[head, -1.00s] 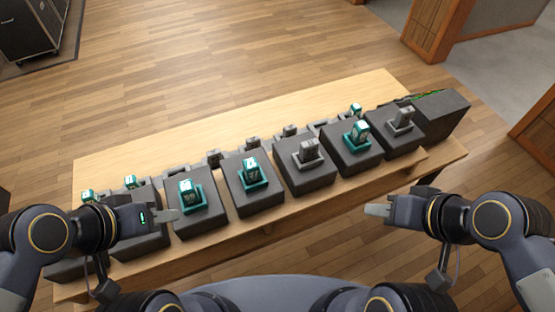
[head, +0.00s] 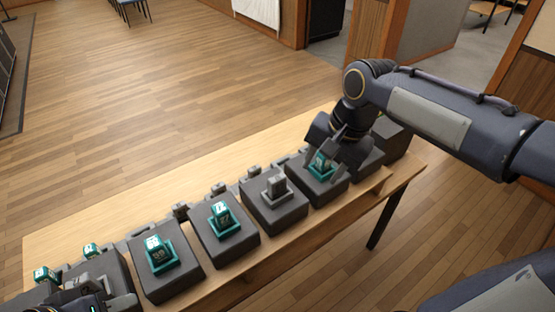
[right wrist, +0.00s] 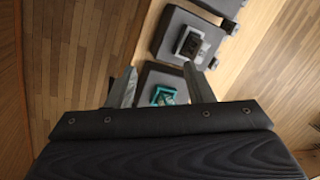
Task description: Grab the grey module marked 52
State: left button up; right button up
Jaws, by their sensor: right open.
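A grey module (head: 275,187) stands upright in a grey holder on a dark block in the middle of the row; its number is too small to read. Another grey module (head: 84,282) shows at the lower left, partly hidden, its mark unclear. My right gripper (head: 342,148) is open, just above a teal module (head: 321,165) near the right end. In the right wrist view the teal module (right wrist: 164,95) lies between the open fingers (right wrist: 160,75), with a grey module (right wrist: 192,46) beyond it. My left gripper (head: 62,297) is at the bottom left edge, mostly cut off.
Teal modules (head: 157,252) and (head: 221,217) stand on neighbouring blocks. The right-end block (head: 390,138) is partly behind my right arm. Open floor lies beyond the table.

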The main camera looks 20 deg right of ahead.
aim_at(277, 177)
jog(key=w+a+f+m+b, duration=0.1)
jog(key=w+a+f, duration=0.1)
jog(key=w, duration=0.2)
jog(key=w+a+f+m+g+h+b, duration=0.1)
jog(key=w+a+f+m+b, duration=0.1)
jog(key=w+f, duration=0.1)
jog(key=w+a+f+m+g+h+b, duration=0.1)
jog(key=w+a+f+m+b, duration=0.1)
jog(key=w+f, duration=0.1)
jog(key=shift+w+a, duration=0.2)
jog(key=shift+w, duration=0.6)
jog(key=shift+w+f+m, duration=0.1)
jog(key=shift+f+m, duration=0.2)
jog(key=shift+f, duration=0.05)
jog(key=shift+w+f+p, duration=0.1)
jog(key=shift+f+p, duration=0.6)
jog(key=shift+f, duration=2.85)
grip_shut()
jog(key=shift+r, duration=0.15)
